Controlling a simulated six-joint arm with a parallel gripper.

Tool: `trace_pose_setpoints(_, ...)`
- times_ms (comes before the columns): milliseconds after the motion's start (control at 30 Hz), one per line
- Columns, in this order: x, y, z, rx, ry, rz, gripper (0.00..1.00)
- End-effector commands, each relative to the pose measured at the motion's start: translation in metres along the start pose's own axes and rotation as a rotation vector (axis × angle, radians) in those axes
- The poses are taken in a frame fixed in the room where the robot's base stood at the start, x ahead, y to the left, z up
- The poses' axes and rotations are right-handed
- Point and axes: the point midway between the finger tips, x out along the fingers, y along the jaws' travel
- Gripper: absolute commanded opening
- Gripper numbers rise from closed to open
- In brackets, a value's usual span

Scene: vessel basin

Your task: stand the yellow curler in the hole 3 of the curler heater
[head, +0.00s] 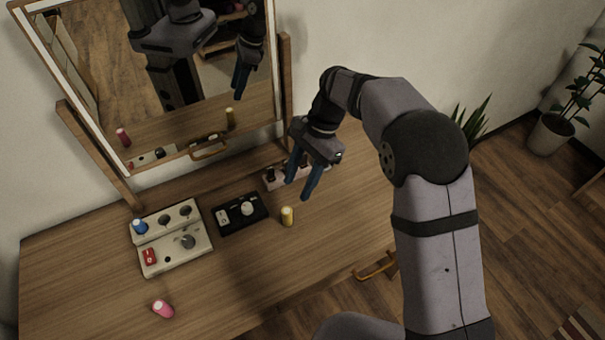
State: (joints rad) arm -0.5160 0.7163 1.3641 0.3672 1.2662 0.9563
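The yellow curler (287,216) stands upright on the dressing table, right of a black box. The curler heater (205,241) is a beige box at the left, with a row of holes along its raised back part. A blue curler (139,226) stands in the leftmost hole; the two holes to its right look dark and empty. I cannot read any hole numbers. My gripper (299,190) is open and empty, its blue fingers pointing down above the table, behind and slightly right of the yellow curler and apart from it.
A black box (229,222) with a knob stands between heater and yellow curler. A pale pink item (269,183) with dark tops is partly hidden behind my gripper. A mirror (200,80) stands behind. The table's front middle is clear.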

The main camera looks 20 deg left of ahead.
Motion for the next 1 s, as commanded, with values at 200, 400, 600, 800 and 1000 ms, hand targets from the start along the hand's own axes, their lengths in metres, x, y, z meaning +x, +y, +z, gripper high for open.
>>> trace_pose_setpoints(200, -0.022, 0.000, -0.001, 0.000, 0.000, -0.001, 0.39)
trace_pose_setpoints(400, -0.026, 0.000, 0.000, 0.001, 0.000, 0.000, 0.39)
trace_pose_setpoints(600, -0.028, 0.004, -0.003, -0.005, 0.007, -0.002, 0.39)
trace_pose_setpoints(800, -0.040, 0.038, -0.025, -0.053, 0.058, -0.018, 0.39)
trace_pose_setpoints(1000, -0.051, 0.115, -0.056, -0.172, 0.164, -0.021, 0.39)
